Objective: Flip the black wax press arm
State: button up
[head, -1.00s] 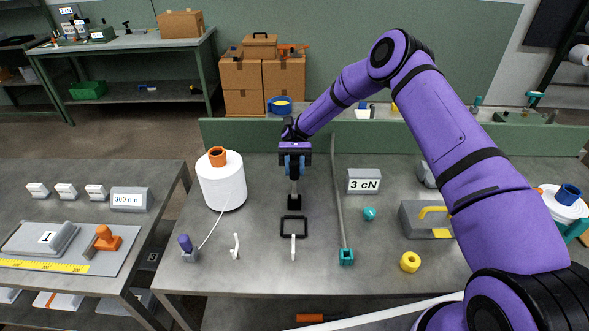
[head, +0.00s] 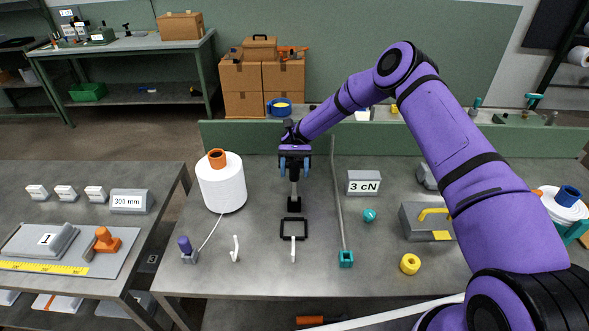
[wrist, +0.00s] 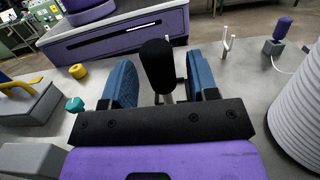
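The black wax press arm (wrist: 157,66) shows in the wrist view as an upright black grip on a thin light rod. It stands between the two blue fingers of my gripper (wrist: 160,82), with gaps on both sides. My gripper (head: 295,168) is open around it and not closed on it. In the head view the gripper hides the top of the press arm. Below it the grey rod (head: 294,188) and the black base (head: 294,204) show, with a square black frame (head: 294,237) in front on the table.
A white yarn cone (head: 222,185) stands left of my gripper. White hooks (head: 235,249) and a yellow ring (head: 410,264) are near the front.

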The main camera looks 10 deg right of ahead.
jog(key=shift+r, duration=0.1)
jog(key=shift+r, duration=0.3)
notch_tip(320, 180, up, 2)
jog(key=shift+r, duration=0.25)
jog(key=s+d+r, duration=0.1)
jog(key=s+d, duration=0.1)
jog(key=s, duration=1.3)
jog(key=shift+s+d+r, duration=0.3)
jog(key=shift+s+r, duration=0.05)
jog(key=shift+s, duration=0.05)
